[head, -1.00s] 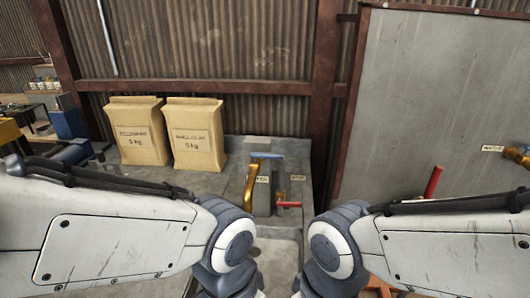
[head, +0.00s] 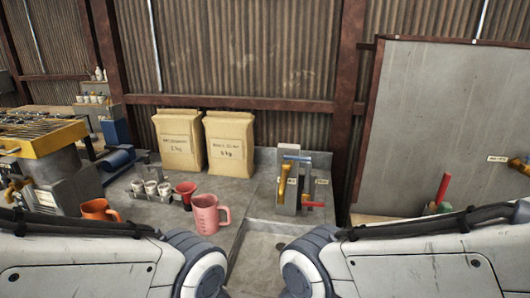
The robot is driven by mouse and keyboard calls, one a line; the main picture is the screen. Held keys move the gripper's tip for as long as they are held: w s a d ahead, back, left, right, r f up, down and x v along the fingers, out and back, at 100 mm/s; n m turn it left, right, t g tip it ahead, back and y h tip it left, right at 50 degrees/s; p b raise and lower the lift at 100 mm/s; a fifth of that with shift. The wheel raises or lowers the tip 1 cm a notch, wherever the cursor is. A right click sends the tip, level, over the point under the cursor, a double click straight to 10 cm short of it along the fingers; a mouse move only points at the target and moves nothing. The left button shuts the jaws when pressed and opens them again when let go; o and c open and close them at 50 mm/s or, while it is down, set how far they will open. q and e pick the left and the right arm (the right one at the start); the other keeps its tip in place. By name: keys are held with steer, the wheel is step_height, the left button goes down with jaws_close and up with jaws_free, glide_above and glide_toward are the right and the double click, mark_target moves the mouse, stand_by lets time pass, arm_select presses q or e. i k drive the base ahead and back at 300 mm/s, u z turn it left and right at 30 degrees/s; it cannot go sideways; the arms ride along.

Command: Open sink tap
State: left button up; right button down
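The sink tap (head: 290,185) stands at the back of the counter, a grey block with a brass spout on its left side. A blue bar (head: 297,158) sits at its top and a red lever (head: 313,204) sticks out to the right near its base. Part of the sink basin (head: 258,262) shows in front of the tap, between my two arms. My arms come in low from both sides, and both grippers are out of the picture. No gripper is seen touching the tap.
Two brown paper bags (head: 179,141) stand left of the tap. A pink measuring jug (head: 207,214), a red cup (head: 186,194), small cups and an orange mug (head: 99,210) stand on the counter. A yellow-topped machine (head: 45,139) is at far left. A grey panel (head: 455,125) stands at right.

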mark_target(287, 158)
steer(key=u, duration=0.3)
steer(key=i, duration=0.5)
steer(key=z, duration=1.8)
